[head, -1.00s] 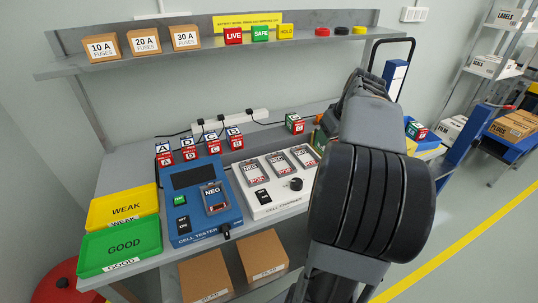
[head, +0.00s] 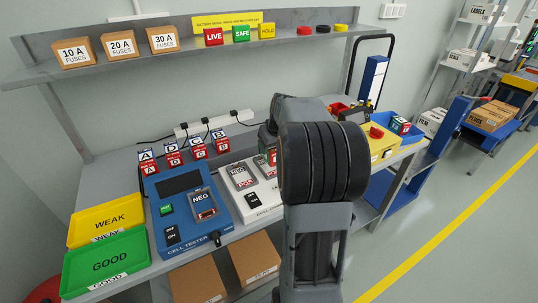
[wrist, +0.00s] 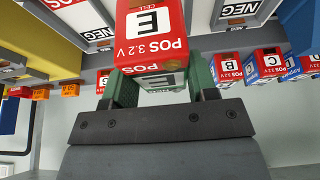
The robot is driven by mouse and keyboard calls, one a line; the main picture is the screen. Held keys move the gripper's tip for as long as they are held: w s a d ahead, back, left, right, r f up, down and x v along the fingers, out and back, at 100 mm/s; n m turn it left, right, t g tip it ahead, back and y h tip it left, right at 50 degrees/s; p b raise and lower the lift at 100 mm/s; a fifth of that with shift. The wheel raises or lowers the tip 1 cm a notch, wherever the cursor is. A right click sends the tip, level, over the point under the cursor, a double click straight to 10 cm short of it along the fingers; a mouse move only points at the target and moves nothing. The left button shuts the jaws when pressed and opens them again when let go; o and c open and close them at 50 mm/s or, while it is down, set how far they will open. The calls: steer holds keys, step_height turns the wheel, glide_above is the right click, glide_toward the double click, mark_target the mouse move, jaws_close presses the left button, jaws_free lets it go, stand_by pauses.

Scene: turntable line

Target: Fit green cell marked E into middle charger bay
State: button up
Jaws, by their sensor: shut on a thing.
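My gripper (wrist: 163,92) is shut on the cell marked E (wrist: 150,25), which shows a red "POS 3.2 V" face and a white E label in the wrist view. In the head view my arm hides most of the cell; a small green and red patch (head: 272,157) shows beside it. The white cell charger (head: 262,208) lies behind my arm. Its left bay (head: 241,175) and part of its middle bay (head: 266,168) show; the right bay is hidden. In the wrist view charger bays marked NEG (wrist: 98,33) show on either side of the held cell.
The blue cell tester (head: 180,235) stands left of the charger. Several red-faced cells (head: 197,148) stand in a row behind it. The yellow WEAK tray (head: 100,218) and green GOOD tray (head: 110,265) are at the left. A yellow box with a red button (head: 378,145) is at the right.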

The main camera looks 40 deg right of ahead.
steer(key=shift+w+a+f, duration=0.15)
steer(key=shift+w+f, duration=0.15)
steer(key=shift+f, duration=0.1)
steer(key=shift+w+f, duration=0.1)
steer(key=shift+f, duration=1.5)
steer(key=shift+f, duration=0.1)
steer(key=shift+f+b, duration=0.1)
steer(key=shift+b, duration=0.25)
steer(key=o, duration=1.3)
